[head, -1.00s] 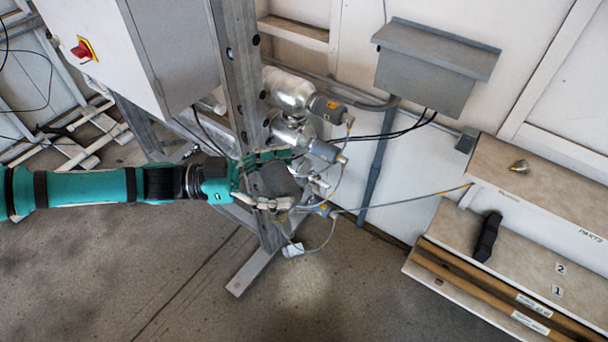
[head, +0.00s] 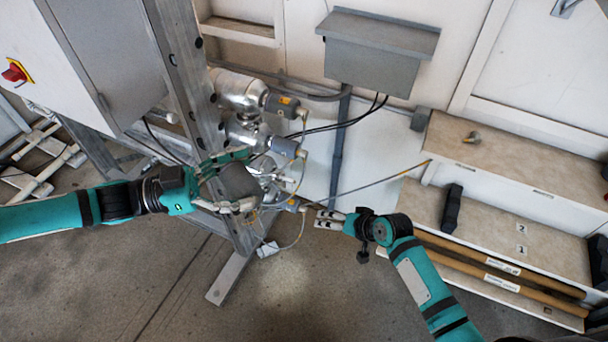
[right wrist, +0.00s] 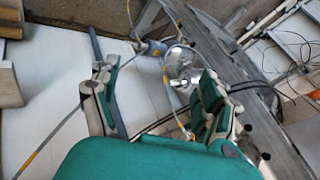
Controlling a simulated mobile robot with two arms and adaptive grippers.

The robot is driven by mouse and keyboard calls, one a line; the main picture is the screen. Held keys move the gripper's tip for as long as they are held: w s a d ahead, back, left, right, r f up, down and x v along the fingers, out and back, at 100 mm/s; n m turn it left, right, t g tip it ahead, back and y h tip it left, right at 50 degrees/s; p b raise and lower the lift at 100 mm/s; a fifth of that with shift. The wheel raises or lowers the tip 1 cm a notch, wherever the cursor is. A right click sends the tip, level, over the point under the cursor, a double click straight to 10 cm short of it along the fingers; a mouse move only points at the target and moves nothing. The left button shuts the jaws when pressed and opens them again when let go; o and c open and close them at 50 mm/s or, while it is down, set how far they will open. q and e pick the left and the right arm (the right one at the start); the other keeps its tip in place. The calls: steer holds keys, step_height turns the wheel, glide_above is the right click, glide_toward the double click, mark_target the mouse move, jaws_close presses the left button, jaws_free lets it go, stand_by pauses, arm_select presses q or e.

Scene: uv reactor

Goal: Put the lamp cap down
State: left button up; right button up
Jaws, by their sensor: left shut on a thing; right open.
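My left gripper (head: 248,180) is shut on a dark grey rounded piece (head: 239,183), which I take to be the lamp cap. It holds the cap in the air in front of the steel post and the chrome reactor tubes (head: 240,92). The fingers hide part of the cap. My right gripper (head: 314,217) is open and empty, to the right of and a little below the cap. In the right wrist view its two fingers stand wide apart (right wrist: 156,92), with a chrome tube behind them. I cannot make out the held cap there.
Grey plugs (head: 284,146) with thin cables hang at the tube ends. A grey steel post (head: 184,75) and a white cabinet (head: 105,50) stand at left. At right, a parts shelf (head: 515,165) carries a small metal piece (head: 471,137) and a black tool (head: 452,206).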

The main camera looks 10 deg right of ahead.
steer(key=a+r+n+y, duration=0.1)
steer(key=a+r+y, duration=0.15)
steer(key=r, duration=0.75)
steer(key=a+r+y, duration=0.1)
steer(key=a+r, duration=0.2)
steer(key=r, duration=0.7)
steer(key=n+g+y, duration=0.1)
steer(key=n+y, duration=0.2)
steer(key=n, duration=0.1)
glide_toward(257, 183)
steer(key=x, duration=1.2)
steer(key=shift+a, duration=0.2)
